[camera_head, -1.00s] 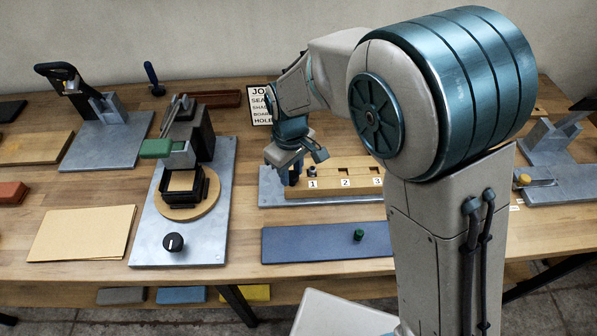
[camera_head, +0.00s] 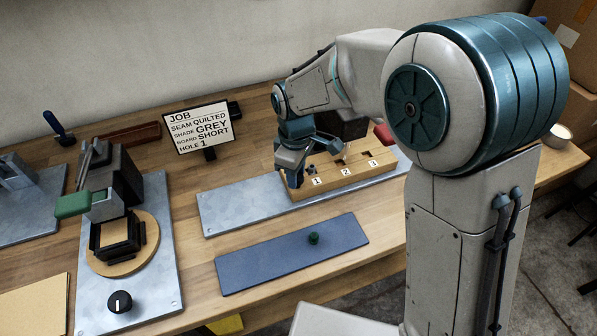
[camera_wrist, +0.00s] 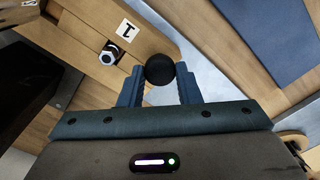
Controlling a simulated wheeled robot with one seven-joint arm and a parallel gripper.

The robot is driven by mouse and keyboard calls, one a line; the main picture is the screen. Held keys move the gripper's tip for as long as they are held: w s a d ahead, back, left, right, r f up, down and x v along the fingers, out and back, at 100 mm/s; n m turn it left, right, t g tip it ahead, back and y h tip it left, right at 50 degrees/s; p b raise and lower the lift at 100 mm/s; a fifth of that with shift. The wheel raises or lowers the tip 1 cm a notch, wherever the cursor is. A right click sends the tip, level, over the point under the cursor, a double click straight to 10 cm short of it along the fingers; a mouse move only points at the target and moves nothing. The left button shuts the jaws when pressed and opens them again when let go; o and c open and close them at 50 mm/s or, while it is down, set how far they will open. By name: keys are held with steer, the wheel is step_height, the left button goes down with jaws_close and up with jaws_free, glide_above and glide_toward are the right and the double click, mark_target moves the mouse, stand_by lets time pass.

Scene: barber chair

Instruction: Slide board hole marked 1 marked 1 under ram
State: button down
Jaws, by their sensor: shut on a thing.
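The wooden board (camera_head: 335,188) with labels 1, 2 and 3 lies on a grey metal plate (camera_head: 240,202). A metal fitting sits at hole 1, and it also shows beside the label in the wrist view (camera_wrist: 108,53). My gripper (camera_head: 294,178) is at the board's left end. In the wrist view my gripper (camera_wrist: 160,82) is shut on a round black knob (camera_wrist: 160,69) at the board's end. A dark press body (camera_head: 352,128) with a red part (camera_head: 383,134) stands behind the board. My arm hides much of it, and I cannot make out the ram's tip.
A JOB sign (camera_head: 199,127) behind reads board short, hole 1. A press with a green handle (camera_head: 73,203) stands at left. Bare bench lies between the plates.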

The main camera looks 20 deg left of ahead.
stand_by(0.3)
steer(key=c, duration=1.1)
jaws_free()
steer(key=shift+a, duration=0.1)
steer(key=shift+o, duration=0.2)
steer(key=shift+r, duration=0.15)
step_height(320, 180, up, 14)
steer(key=shift+f, duration=0.2)
